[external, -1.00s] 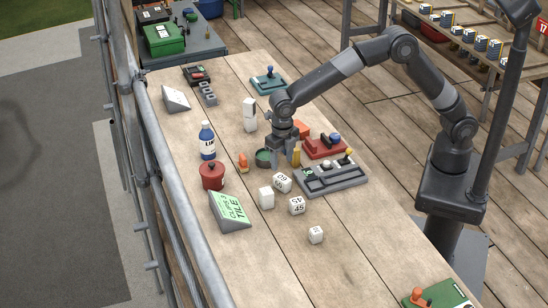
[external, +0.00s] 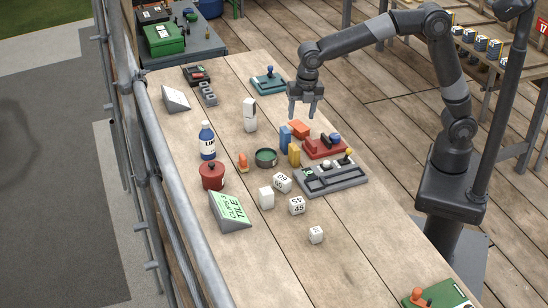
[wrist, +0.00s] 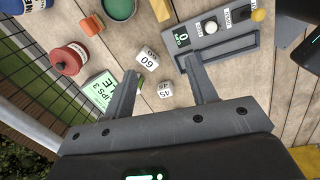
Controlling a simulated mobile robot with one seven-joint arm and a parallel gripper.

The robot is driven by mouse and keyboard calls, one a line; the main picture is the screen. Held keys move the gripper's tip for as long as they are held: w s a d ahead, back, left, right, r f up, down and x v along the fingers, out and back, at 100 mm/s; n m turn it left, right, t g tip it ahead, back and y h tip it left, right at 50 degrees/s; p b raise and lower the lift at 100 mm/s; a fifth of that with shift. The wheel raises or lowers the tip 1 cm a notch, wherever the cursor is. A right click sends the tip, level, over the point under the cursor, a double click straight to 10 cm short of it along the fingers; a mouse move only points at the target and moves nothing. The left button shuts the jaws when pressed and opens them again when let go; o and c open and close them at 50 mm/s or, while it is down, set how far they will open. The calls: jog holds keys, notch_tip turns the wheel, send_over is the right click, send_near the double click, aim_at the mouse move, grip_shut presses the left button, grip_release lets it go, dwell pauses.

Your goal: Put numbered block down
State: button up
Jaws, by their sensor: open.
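Several white numbered blocks stand on the wooden table in the external view. One marked 60 or 09 (external: 282,183) is in the middle, one marked 45 (external: 297,205) is just in front of it, and a smaller one (external: 316,235) is nearer the front. The wrist view also shows the 60 block (wrist: 147,59) and the 45 block (wrist: 165,89), both resting on the table. My gripper (external: 305,112) is open and empty, raised above the table behind the blue and yellow blocks. In the wrist view its fingers (wrist: 163,78) are spread apart with nothing held.
A red pot (external: 212,176) and bottle (external: 207,141) stand left. The front table is mostly clear.

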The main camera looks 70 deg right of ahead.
jog(key=s+d+r+m+t, duration=0.1)
jog(key=s+d+r+m, duration=0.3)
jog(key=s+d+m, duration=0.3)
jog(key=s+d+r+m+t, duration=0.1)
jog(key=s+d+r+m, duration=0.35)
jog(key=d, duration=0.55)
jog(key=s+d+f+m+t, duration=0.1)
jog(key=s+d+m, duration=0.3)
jog(key=s+m, duration=0.2)
jog(key=s+d+f+m+t, duration=0.1)
jog(key=s+d+f+m, duration=0.1)
jog(key=s+d+m, duration=0.3)
jog(key=s+m, duration=0.2)
jog(key=s, duration=0.2)
jog(key=shift+d+f, duration=0.25)
jog(key=shift+f, duration=0.05)
jog(key=shift+m, duration=0.25)
